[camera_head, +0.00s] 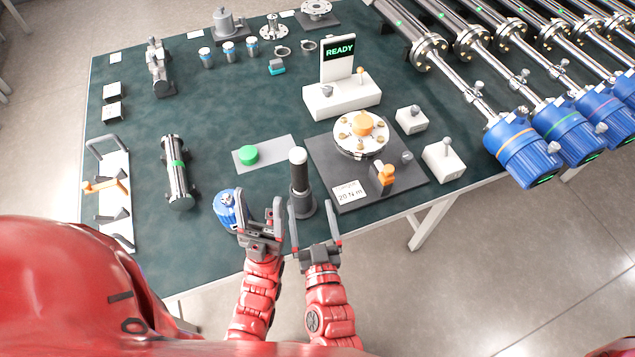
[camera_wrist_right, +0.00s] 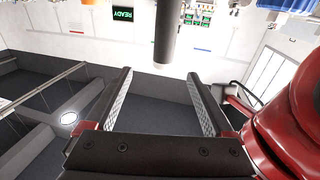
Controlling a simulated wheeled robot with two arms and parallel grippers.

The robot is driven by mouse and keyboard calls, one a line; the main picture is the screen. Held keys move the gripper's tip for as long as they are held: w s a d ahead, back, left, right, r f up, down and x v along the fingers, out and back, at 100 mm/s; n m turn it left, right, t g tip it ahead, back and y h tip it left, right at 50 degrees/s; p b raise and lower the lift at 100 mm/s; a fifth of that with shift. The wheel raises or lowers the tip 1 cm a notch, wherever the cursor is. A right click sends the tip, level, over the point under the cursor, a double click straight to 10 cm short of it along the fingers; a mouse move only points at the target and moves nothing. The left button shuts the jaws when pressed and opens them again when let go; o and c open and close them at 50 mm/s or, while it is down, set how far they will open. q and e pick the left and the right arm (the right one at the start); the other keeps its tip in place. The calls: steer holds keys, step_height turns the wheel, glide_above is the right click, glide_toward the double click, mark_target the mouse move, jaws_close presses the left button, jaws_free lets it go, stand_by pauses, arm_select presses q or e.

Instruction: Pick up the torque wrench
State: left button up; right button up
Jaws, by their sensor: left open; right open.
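No thing in view is plainly marked as the torque wrench. An orange tool (camera_head: 104,185) with a bar-like handle lies on a white board at the table's left and may be it. A dark upright cylinder with a pale top (camera_head: 299,172) stands in a round base in front of my grippers; it also shows in the right wrist view (camera_wrist_right: 165,35), beyond the fingertips. My left gripper (camera_head: 258,212) is open, beside a blue transmitter housing (camera_head: 226,208). My right gripper (camera_head: 315,217) is open and empty, near the cylinder's base; it also shows in the right wrist view (camera_wrist_right: 160,78).
A dark plate (camera_head: 325,160) carries a round flange (camera_head: 361,134) and a "20 N m" label. A white READY unit (camera_head: 341,95) stands behind it. A green button (camera_head: 249,154) is on a grey pad. Blue-ended transmitters (camera_head: 522,150) line the right.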

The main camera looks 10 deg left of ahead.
mark_target(302, 172)
steer(key=shift+g, duration=0.3)
steer(key=p+x, duration=0.2)
steer(key=x, duration=0.9)
steer(key=shift+s+a+f+p, duration=0.1)
steer(key=shift+f+p, duration=0.05)
steer(key=shift+p, duration=0.2)
steer(key=shift+w+a+f, duration=0.1)
steer(key=shift+w+a, duration=0.05)
steer(key=shift+w, duration=0.35)
steer(key=shift+w+a+p, duration=0.35)
steer(key=shift+w+p, duration=0.2)
steer(key=shift+p, duration=0.1)
steer(key=p+x, duration=0.1)
steer(key=x, duration=0.2)
steer(key=shift+s+a+r+p, duration=0.1)
steer(key=shift+a+r+p, duration=0.05)
steer(key=shift+r+p, duration=0.15)
steer(key=shift+w+a+f, duration=0.15)
steer(key=shift+w+f, duration=0.1)
steer(key=shift+w, duration=0.25)
steer(key=c, duration=1.4)
steer(key=shift+r, duration=0.1)
